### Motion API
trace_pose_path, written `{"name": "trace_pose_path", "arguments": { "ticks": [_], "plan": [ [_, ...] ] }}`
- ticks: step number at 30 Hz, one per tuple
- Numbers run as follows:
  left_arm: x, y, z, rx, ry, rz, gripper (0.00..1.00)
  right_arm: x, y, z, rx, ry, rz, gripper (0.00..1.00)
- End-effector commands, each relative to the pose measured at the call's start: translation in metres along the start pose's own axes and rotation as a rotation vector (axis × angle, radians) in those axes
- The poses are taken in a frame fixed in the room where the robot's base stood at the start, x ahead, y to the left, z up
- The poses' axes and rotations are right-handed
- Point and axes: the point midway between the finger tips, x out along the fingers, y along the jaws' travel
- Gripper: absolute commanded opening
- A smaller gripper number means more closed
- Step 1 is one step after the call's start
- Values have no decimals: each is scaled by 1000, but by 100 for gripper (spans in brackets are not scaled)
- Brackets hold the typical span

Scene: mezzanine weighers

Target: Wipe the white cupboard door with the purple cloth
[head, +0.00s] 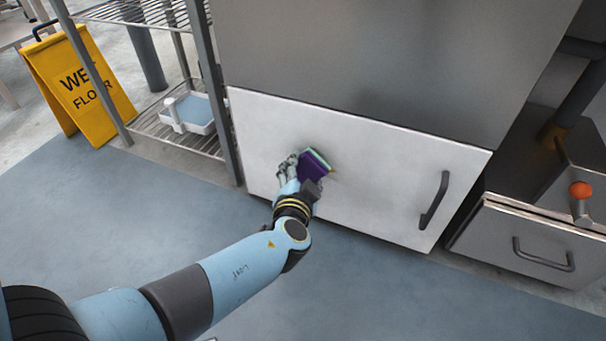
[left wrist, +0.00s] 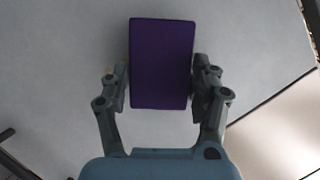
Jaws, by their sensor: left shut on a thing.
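The white cupboard door (head: 385,175) is low in the middle of the head view, with a dark bar handle (head: 434,200) at its right. It fills most of the left wrist view (left wrist: 60,80). My left gripper (head: 303,172) is at the left-middle part of the door. It is shut on the purple cloth (head: 313,168), a folded pad that also shows between the fingers in the left wrist view (left wrist: 162,65). The cloth is at or very close to the door; I cannot tell whether it touches. Small brownish marks show by the cloth. My right gripper is not in view.
A wire shelf rack (head: 180,133) stands left of the cupboard, with a white and blue tray (head: 196,112) on it. A yellow wet floor sign (head: 78,85) stands further left. A drawer unit (head: 528,246) is at the right. The blue-grey floor in front is clear.

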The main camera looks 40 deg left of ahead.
Motion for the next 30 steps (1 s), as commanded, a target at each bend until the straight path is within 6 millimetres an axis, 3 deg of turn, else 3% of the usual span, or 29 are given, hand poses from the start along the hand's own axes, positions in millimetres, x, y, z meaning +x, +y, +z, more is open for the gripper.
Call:
{"name": "trace_pose_path", "arguments": {
  "ticks": [30],
  "plan": [
    [12,0,-4,1,0,0,37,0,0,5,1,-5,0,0]
  ]
}}
